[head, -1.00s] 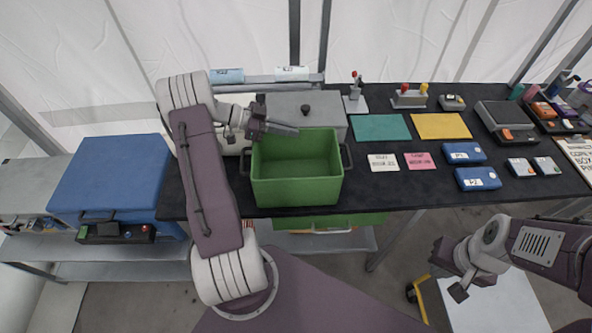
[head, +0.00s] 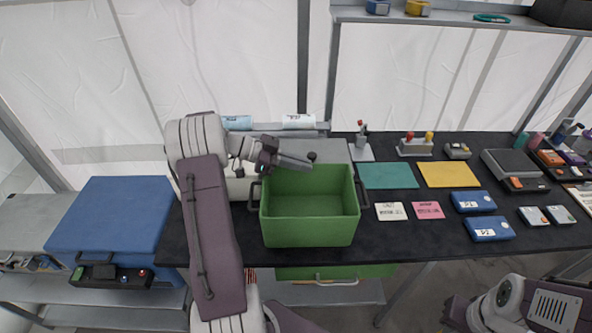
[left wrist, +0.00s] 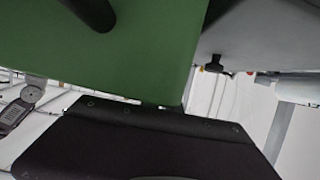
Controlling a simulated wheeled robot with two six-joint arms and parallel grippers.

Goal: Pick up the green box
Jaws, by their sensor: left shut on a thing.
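The green box (head: 310,222) is an open, empty bin with dark side handles, above the black table left of the mats. Its green wall (left wrist: 140,55) and a dark handle (left wrist: 92,12) fill the top left of the left wrist view. My left gripper (head: 296,162) reaches in from the left and is shut on the box's back rim. The grip itself is partly hidden. I cannot tell how far the box's base is from the table.
A grey box (head: 320,148) with a knobbed lid is right behind the green box. Teal (head: 388,176) and yellow (head: 450,174) mats and two cards lie to the right. A blue case (head: 110,220) is at left. Another green bin (head: 340,272) is below the table.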

